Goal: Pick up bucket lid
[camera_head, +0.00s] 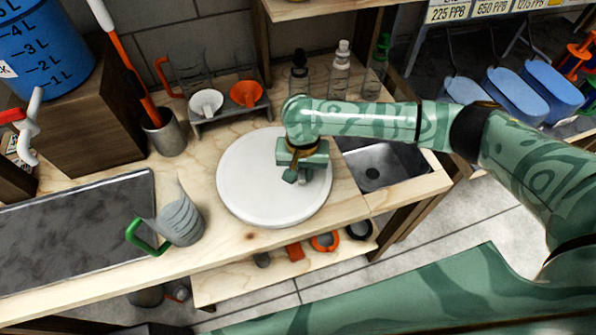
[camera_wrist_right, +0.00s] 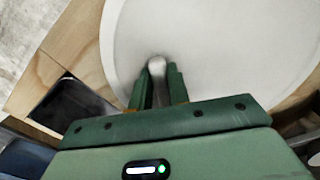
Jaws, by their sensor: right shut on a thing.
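The bucket lid (camera_head: 247,190) is a large white round disc over the wooden counter, left of the sink. I cannot tell whether it rests on the counter or is slightly raised. My right gripper (camera_head: 302,176) is over the lid's right part, pointing down. In the right wrist view the gripper (camera_wrist_right: 157,82) is shut on a small pale knob (camera_wrist_right: 157,66) of the lid, and the white disc (camera_wrist_right: 220,45) spreads beyond the fingers. In the head view the arm and gripper hide part of the lid. My left gripper is not in view.
A measuring jug with a green handle (camera_head: 180,222) stands left of the lid. A rack with white and orange funnels (camera_head: 246,93) and several bottles (camera_head: 340,68) stand behind. A sink (camera_head: 385,165) lies to the right. A blue bucket (camera_head: 45,50) is at the upper left.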

